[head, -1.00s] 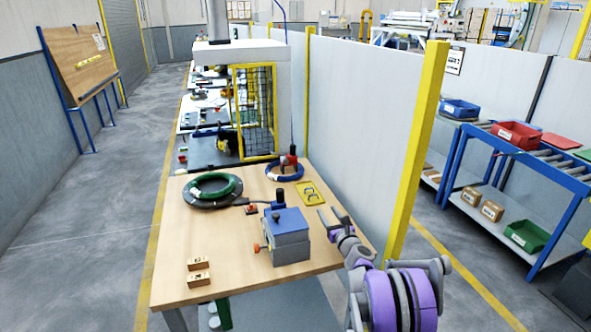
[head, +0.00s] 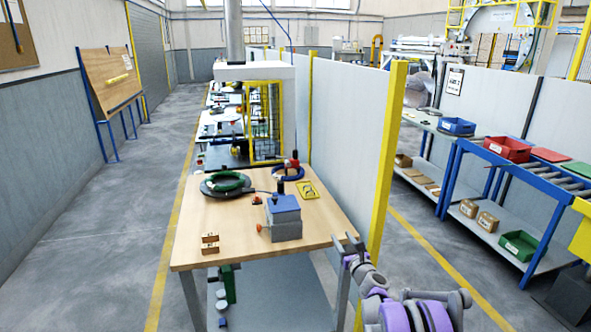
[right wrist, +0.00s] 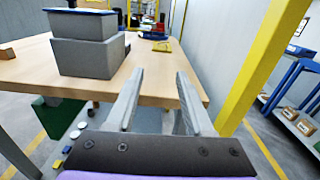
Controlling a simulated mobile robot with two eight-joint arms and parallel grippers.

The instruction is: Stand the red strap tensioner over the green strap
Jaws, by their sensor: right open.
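The red strap tensioner (head: 294,160) is small in the head view and stands at the blue coil (head: 288,174) at the table's far end. A patch of red also shows there in the right wrist view (right wrist: 156,29). The green coil (head: 229,181), which looks like the green strap, lies on a dark round plate (head: 207,190) to its left. My right gripper (head: 348,242) is open and empty at the table's near right corner, well short of both. The right wrist view shows its two fingers (right wrist: 155,95) apart with nothing between them. My left gripper is out of view.
A grey box with a blue top (head: 285,219) stands on the wooden table (head: 240,243) between my right gripper and the coils. A yellow plate (head: 307,190) lies behind it. A yellow post (head: 385,155) and white partition run along the right.

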